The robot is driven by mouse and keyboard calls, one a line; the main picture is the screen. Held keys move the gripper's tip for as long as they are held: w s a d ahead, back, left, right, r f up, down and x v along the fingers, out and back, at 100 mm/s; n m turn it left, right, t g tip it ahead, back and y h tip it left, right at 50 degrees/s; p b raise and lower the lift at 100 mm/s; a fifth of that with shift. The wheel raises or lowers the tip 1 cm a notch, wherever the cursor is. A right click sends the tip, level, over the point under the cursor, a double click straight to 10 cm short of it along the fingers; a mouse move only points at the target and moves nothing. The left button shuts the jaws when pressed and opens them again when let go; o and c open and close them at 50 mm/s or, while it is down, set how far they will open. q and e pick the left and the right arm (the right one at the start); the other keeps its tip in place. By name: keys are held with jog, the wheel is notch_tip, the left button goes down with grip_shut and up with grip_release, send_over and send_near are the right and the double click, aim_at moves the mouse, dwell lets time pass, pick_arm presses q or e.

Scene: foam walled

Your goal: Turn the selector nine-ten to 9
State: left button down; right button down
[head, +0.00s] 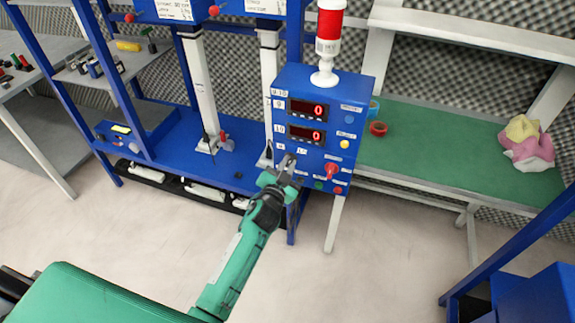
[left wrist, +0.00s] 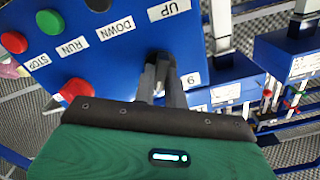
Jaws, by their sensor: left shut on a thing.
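The blue control box (head: 322,95) has two red displays reading 0 and several buttons and labels on its front. The small labels 9 and 10 sit at its lower left, just above my left gripper (head: 287,168). The selector is mostly hidden there by my fingers. In the left wrist view, my left gripper (left wrist: 161,82) is shut on a dark knob, the selector (left wrist: 161,57), beside a label (left wrist: 192,79) that shows an upside-down 9. I cannot tell which way the selector points. My right gripper is not in view.
A red knob (head: 332,169) and a green button (head: 318,185) sit close right of the gripper. A red and white signal lamp (head: 328,40) stands on the box. A green bench (head: 450,160) with a pink and yellow cloth (head: 527,143) lies right. Floor in front is clear.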

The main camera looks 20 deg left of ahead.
pick_arm(q)
jog(key=n+p, duration=0.1)
jog(key=n, duration=0.3)
jog(key=shift+r, duration=0.15)
jog(key=n+p, duration=0.1)
jog(key=n, duration=0.3)
jog(key=shift+a, duration=0.15)
jog(key=n+p, duration=0.1)
jog(key=n, duration=0.2)
jog(key=shift+n, duration=0.4)
jog(key=c, duration=1.4)
grip_release()
jog(key=shift+c, duration=0.2)
